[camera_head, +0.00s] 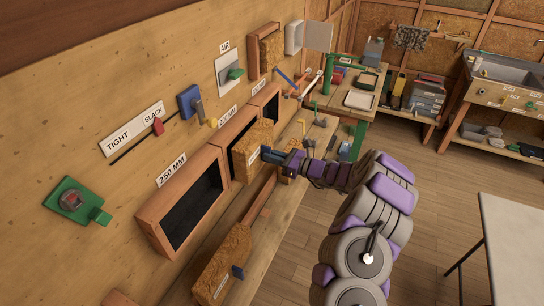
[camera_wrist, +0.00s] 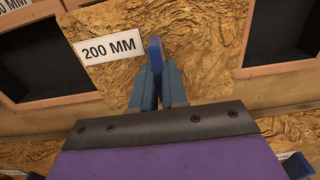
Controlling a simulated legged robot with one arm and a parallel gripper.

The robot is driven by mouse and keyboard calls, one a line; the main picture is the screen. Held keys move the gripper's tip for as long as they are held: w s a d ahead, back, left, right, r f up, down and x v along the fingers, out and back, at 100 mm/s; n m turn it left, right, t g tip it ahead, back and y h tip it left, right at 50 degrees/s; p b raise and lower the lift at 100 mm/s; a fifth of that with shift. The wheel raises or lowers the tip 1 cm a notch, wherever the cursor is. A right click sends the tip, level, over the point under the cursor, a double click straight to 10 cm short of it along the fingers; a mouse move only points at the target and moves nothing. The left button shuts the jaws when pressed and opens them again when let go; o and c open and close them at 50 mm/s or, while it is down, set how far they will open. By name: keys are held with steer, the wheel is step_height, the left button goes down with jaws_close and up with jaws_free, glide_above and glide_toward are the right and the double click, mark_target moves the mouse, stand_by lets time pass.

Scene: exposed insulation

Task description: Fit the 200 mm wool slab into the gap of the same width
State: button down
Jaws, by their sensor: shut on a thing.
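The 200 mm wool slab (camera_head: 254,150) is a golden-brown block with a white "200 MM" label and a blue tab. Dark opening shows to the slab's left. In the wrist view the slab (camera_wrist: 210,45) fills the middle, with dark openings on both sides. I cannot tell how deep it sits. My gripper (camera_head: 267,154) is shut on the blue tab (camera_wrist: 154,52), in front of the slab.
The empty 250 mm frame (camera_head: 143,222) is at the left. Another slab (camera_head: 222,265) with a blue tab stands on the ledge below. A slab sits in an upper frame (camera_head: 251,50). A white table (camera_head: 515,230) is at the right; floor between is clear.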

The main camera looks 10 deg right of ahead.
mark_target(255, 151)
steer(key=shift+b+x, duration=0.7)
steer(key=shift+x, duration=2.55)
steer(key=c, duration=1.1)
jaws_free()
steer(key=p+v, duration=0.2)
steer(key=v, duration=1.5)
steer(key=shift+s+d, duration=0.1)
steer(key=shift+d, duration=0.1)
